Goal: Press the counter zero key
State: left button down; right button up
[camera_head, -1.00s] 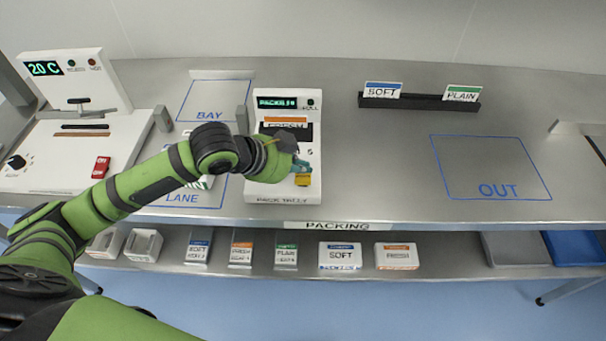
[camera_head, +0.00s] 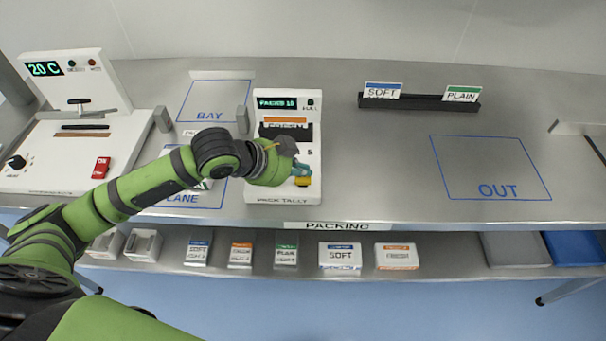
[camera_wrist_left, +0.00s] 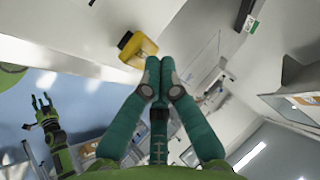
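The white PACK TALLY unit (camera_head: 257,187) stands upright on the counter, with a lit green PACKS display (camera_head: 276,103) at its top. A yellow key (camera_head: 302,182) is low on its right side. It also shows as a yellow block in the left wrist view (camera_wrist_left: 138,48). My left gripper (camera_head: 300,171) is at the unit's front, just above the yellow key. In the left wrist view its teal fingers (camera_wrist_left: 160,66) are together and empty, tips beside the key; contact cannot be told. My right gripper (camera_wrist_left: 41,103) shows small at the left, fingers apart.
An orange FRESH card (camera_head: 285,122) sits in the unit's slot. A sealing machine (camera_head: 75,150) stands at the left. A dark rack (camera_head: 420,101) holds SOFT and PLAIN cards. The outlined OUT area (camera_head: 490,168) is empty. Boxes sit on the lower shelf.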

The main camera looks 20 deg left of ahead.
aim_at(300, 179)
pick_arm(q)
jog(key=shift+f+b, duration=0.35)
jog(key=shift+f, duration=0.5)
dwell(0.8)
dwell(0.4)
jog(key=shift+r+p, duration=1.2)
jog(key=shift+p, duration=0.15)
notch_tip(300, 179, up, 5)
jog(key=p, duration=0.5)
jog(key=shift+r+p, duration=0.15)
jog(key=shift+p, duration=0.2)
